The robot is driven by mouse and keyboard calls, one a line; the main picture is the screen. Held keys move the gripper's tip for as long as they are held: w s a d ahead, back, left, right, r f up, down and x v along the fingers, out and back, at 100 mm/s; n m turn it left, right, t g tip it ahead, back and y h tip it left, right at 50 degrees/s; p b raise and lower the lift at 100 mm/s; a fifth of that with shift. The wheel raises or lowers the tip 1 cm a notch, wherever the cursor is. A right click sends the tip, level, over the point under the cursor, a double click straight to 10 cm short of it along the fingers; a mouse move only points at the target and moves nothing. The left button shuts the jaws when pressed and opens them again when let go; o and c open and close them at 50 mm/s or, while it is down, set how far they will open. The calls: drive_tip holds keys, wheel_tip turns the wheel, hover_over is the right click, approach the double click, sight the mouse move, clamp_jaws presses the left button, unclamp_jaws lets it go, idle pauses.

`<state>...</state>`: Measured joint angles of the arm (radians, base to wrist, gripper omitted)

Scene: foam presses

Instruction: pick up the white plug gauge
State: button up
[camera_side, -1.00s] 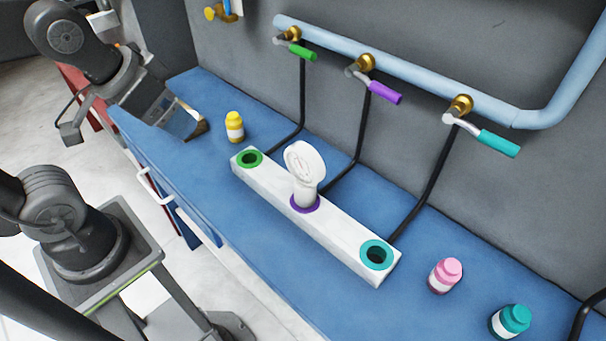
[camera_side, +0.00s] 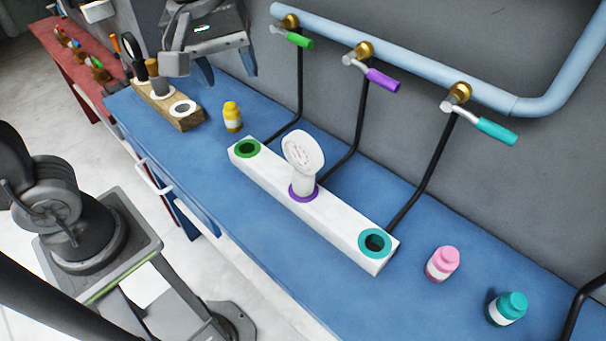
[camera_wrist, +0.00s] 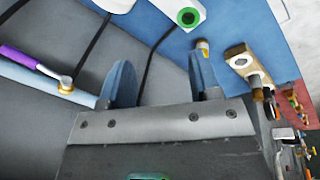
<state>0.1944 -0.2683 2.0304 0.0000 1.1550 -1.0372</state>
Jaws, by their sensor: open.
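The white plug gauge (camera_side: 302,158) stands upright in the purple-ringed hole of a long white block (camera_side: 338,222), its round face upward of the hole. In the wrist view a white part at the top edge (camera_wrist: 115,4) looks like the gauge, mostly cut off. My gripper (camera_side: 228,72) is open and empty, above the back left of the blue bench, well apart from the gauge. Its two blue fingers also show in the wrist view (camera_wrist: 162,70).
A wooden rack (camera_side: 188,118) with several tools and an empty white-ringed hole stands left of a yellow bottle (camera_side: 232,117). Pink (camera_side: 442,263) and teal (camera_side: 507,308) bottles stand at right. Pipe (camera_side: 420,78) with green, purple and teal valve handles runs along the wall.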

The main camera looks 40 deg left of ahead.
sight(302, 136)
drive_tip(key=w+d+f+n+g, duration=0.1)
drive_tip(key=w+d+n+g, duration=0.2)
drive_tip(key=w+d+n, duration=0.4)
drive_tip(key=shift+n, duration=0.7)
drive_tip(key=f, duration=0.8)
drive_tip(key=shift+s+d+f, duration=0.25)
drive_tip(key=shift+s+d, duration=0.05)
drive_tip(key=shift+d, duration=0.05)
drive_tip(key=shift+d+f, duration=0.2)
drive_tip(key=shift+f, duration=1.15)
drive_tip(key=shift+d+f, duration=0.15)
drive_tip(key=shift+f, duration=1.2)
clamp_jaws()
drive_tip(key=shift+r, duration=0.1)
